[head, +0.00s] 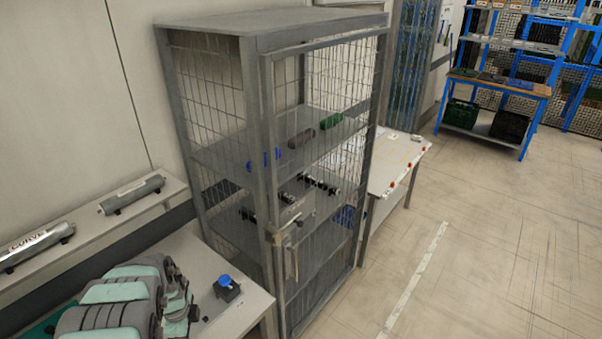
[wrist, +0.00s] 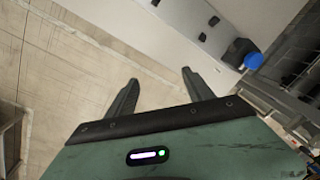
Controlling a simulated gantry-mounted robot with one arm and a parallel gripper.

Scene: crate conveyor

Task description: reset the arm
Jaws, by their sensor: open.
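My gripper (wrist: 160,97) shows in the wrist view with its two dark fingers spread apart and nothing between them. Pale floor lies beyond the left finger and a white table surface beyond the right one. In the head view my folded arm, grey and mint green, is at the lower left over the white table (head: 228,315). The gripper's fingers cannot be made out in the head view.
A small black box with a blue top (head: 227,288) stands on the table; it also shows in the wrist view (wrist: 240,52). A grey wire-mesh cage (head: 265,150) with shelved items stands right behind the table. Two cylinders (head: 132,194) lie on a wall ledge. The floor at right is clear.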

